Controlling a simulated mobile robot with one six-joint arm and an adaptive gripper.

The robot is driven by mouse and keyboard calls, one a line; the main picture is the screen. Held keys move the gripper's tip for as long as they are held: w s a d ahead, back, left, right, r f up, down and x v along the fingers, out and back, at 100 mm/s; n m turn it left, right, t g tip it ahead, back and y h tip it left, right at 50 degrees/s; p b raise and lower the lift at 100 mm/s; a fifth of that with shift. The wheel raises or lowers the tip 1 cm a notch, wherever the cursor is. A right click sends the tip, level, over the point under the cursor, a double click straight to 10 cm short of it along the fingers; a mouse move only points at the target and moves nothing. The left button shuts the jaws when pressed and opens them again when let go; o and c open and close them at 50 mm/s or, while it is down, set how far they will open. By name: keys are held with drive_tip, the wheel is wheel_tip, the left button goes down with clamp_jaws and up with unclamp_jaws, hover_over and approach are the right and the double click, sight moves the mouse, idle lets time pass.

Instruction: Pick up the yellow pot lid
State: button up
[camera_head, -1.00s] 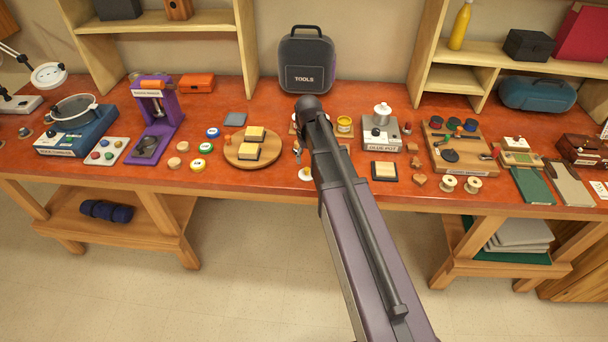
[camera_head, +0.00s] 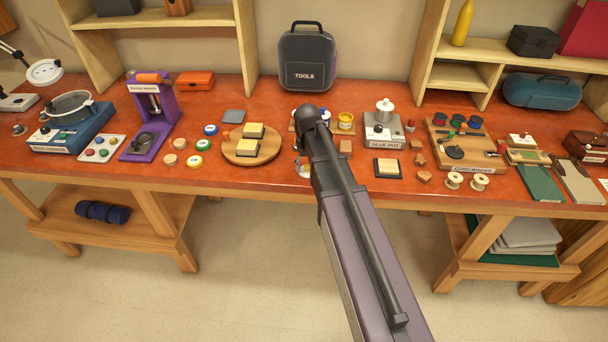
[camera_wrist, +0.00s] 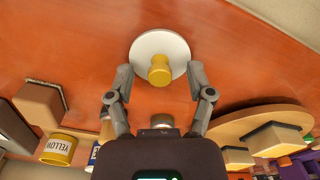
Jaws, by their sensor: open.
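The lid, a white disc with a yellow knob (camera_wrist: 159,70), lies on the orange-red bench top in the wrist view. In the head view only a white sliver of it (camera_head: 304,173) shows beside my arm near the bench's front edge. The yellow pot (camera_wrist: 58,150), labelled YELLOW, stands at lower left in the wrist view and right of my arm in the head view (camera_head: 345,121). My gripper (camera_wrist: 160,77) is open and empty, its fingertips on either side of the lid with the knob between them. My arm hides most of the gripper in the head view.
A grey glue pot unit (camera_head: 382,141) and a dark square pad (camera_head: 387,167) stand to the right.

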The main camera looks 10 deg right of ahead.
drive_tip(key=shift+f, duration=0.15)
idle(0.5)
drive_tip(key=c, duration=0.9)
